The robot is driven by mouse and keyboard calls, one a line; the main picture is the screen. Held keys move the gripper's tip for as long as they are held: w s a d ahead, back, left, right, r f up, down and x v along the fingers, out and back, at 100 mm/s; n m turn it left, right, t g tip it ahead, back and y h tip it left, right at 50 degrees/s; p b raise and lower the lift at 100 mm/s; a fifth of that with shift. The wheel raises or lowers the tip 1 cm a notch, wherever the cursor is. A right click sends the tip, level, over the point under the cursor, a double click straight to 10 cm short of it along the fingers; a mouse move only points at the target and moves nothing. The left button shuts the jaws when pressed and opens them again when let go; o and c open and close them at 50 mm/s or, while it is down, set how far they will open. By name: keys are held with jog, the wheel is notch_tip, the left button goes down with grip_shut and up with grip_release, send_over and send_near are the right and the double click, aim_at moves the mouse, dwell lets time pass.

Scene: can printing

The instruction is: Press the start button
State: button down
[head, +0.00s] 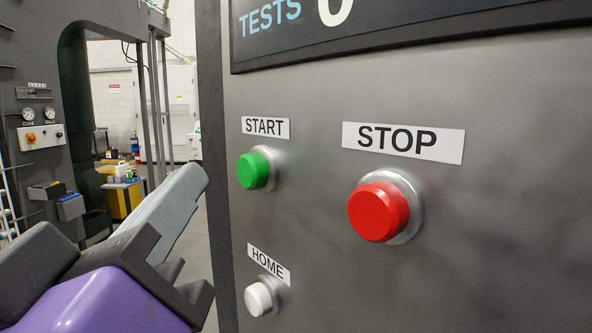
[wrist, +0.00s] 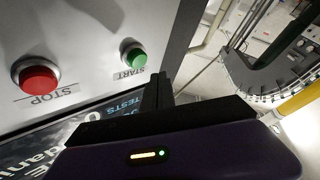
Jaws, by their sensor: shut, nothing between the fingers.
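The green start button (head: 253,171) is on the grey panel under a START label, left of the red stop button. It also shows in the wrist view (wrist: 134,55), where the panel appears upside down. My gripper (wrist: 160,80) is shut and empty; its dark fingers point up the picture, just to the right of the green button there. I see no contact between the fingers and the button. Purple and dark parts of my arm fill the lower left of the head view, left of the panel edge.
The large red stop button (head: 378,212) stands out right of the start button. A white home button (head: 260,299) is below. A dark display (head: 420,30) is above. The panel's left edge is close to the start button, with open workshop space beyond.

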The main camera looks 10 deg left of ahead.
aim_at(240, 169)
jog(key=shift+w+d, duration=0.6)
jog(key=shift+w, duration=0.1)
jog(key=shift+w+d, duration=0.1)
jog(key=shift+d, duration=0.05)
dwell(1.6)
jog(key=shift+w+d, duration=0.15)
jog(key=shift+w, duration=0.05)
jog(key=shift+w+d, duration=0.65)
jog(key=shift+w, duration=0.05)
dwell(1.3)
dwell(0.4)
jog(key=shift+s+a, duration=0.9)
jog(key=shift+s, duration=0.1)
jog(key=shift+s+a, duration=0.1)
jog(key=shift+s+a, duration=1.6)
jog(key=shift+s, duration=0.2)
